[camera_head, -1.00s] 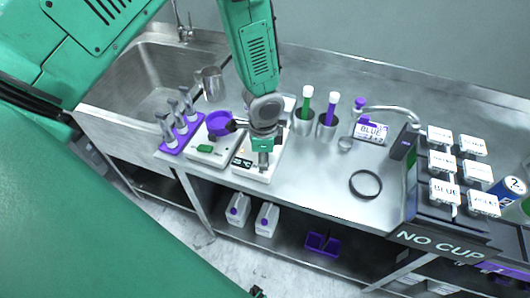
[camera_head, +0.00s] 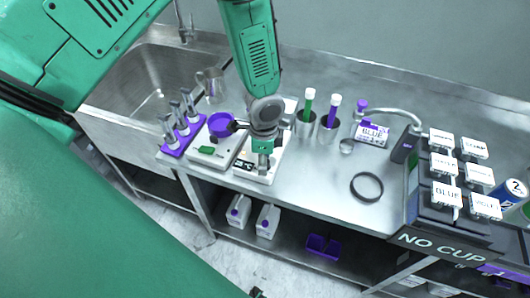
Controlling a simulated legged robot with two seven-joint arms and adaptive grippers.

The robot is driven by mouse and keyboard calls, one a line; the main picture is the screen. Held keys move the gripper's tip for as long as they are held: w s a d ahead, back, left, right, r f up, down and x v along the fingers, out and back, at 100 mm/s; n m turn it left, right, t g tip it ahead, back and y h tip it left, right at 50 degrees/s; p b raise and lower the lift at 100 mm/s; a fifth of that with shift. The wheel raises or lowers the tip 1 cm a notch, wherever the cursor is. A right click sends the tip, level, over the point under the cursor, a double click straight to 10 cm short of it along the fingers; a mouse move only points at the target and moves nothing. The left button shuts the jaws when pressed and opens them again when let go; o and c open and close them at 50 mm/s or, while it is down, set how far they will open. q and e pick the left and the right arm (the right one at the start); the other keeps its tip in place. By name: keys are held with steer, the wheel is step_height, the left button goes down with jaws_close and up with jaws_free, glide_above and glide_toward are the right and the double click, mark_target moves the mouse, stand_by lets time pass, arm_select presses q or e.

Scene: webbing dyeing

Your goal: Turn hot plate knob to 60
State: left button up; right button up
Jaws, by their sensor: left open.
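The hot plate (camera_head: 268,176) is a white box on the steel counter, with a dark display (camera_head: 243,165) on its front. My left arm comes down from the top over it. My left gripper (camera_head: 263,164) points down at the front of the hot plate, where the knob would be. The gripper covers that spot, so the knob and its setting are hidden. The gripper's fingers are small here, and I cannot tell whether they touch the knob. My right gripper is not clearly in view.
Left of the hot plate is a white scale (camera_head: 208,152) with a purple pan (camera_head: 221,124). A purple rack (camera_head: 181,136) stands beyond it, near the sink (camera_head: 150,90). Metal cups with green and purple tubes (camera_head: 307,122) stand right. A black ring (camera_head: 367,187) lies on the clear counter.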

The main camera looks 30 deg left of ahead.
arm_select(q)
steer(key=shift+r, duration=0.2)
step_height(320, 180, up, 12)
steer(key=shift+f, duration=0.25)
stand_by(0.4)
steer(key=s+d+f+n+h, duration=0.2)
steer(key=s+f+n, duration=0.4)
steer(key=s+f, duration=0.6)
steer(key=s+a+f+n+y, duration=0.1)
steer(key=s+a+f+n, duration=0.15)
steer(key=s, duration=0.35)
steer(key=s+a+f+n+y, duration=0.1)
steer(key=s+f+n, duration=0.1)
steer(key=s+n, duration=0.3)
step_height(320, 180, down, 17)
steer(key=m+b, duration=0.1)
steer(key=b, duration=1.6)
steer(key=shift+w+d+m+t, duration=0.25)
steer(key=shift+d+m+t, duration=0.05)
steer(key=shift+m, duration=0.05)
